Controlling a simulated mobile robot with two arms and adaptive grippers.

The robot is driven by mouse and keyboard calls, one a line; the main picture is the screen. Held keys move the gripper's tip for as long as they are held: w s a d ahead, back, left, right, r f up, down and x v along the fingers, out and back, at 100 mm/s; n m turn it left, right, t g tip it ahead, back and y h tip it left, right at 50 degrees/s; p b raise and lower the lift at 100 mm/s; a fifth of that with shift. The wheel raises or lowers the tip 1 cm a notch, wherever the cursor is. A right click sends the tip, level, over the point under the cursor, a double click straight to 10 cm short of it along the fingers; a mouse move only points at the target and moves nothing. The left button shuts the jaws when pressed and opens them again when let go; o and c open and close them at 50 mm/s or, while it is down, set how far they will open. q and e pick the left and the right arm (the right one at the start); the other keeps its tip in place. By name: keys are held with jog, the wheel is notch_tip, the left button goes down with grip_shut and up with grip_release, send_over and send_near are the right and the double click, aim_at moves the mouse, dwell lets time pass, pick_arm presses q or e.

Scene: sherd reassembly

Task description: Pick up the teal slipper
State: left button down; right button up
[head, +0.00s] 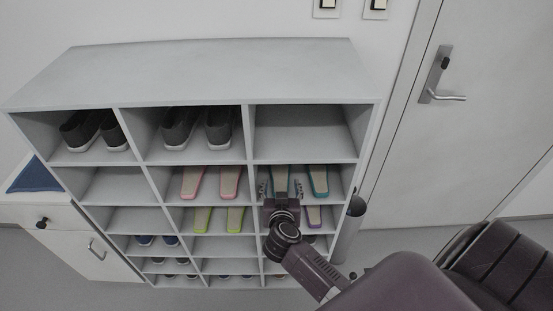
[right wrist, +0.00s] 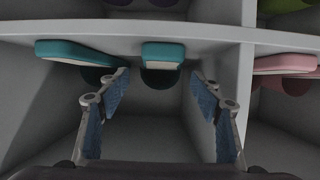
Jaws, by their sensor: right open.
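Two teal slippers with beige insoles lie in a cubby in the right column, second row down. The left teal slipper (head: 279,174) is in front of my right gripper (head: 281,187); the right teal slipper (head: 319,180) lies apart from it. In the right wrist view, one teal slipper (right wrist: 163,54) is near the middle and the other teal slipper (right wrist: 75,52) is at the left. My right gripper (right wrist: 160,84) is open and empty, its fingers spread either side of the middle slipper's line, with a gap to it. My left gripper is not in view.
The grey shelf unit (head: 220,68) has dividers close to the gripper; one divider (right wrist: 238,95) stands right of the fingers. Pink slippers (head: 230,180) are in the neighbouring cubby, lime slippers (head: 235,218) and purple slippers (head: 314,216) below. The top right cubby (head: 300,130) is empty.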

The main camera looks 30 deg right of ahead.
aim_at(281, 176)
jog(key=shift+w+d+f, duration=0.1)
jog(key=shift+w+d, duration=0.05)
jog(key=shift+w, duration=0.15)
jog(key=shift+x, duration=0.85)
jog(key=x, duration=0.3)
jog(key=shift+w+d, duration=0.1)
jog(key=shift+w, duration=0.15)
jog(key=shift+w+d+f, duration=0.1)
jog(key=shift+c, duration=0.2)
jog(key=c, duration=1.2)
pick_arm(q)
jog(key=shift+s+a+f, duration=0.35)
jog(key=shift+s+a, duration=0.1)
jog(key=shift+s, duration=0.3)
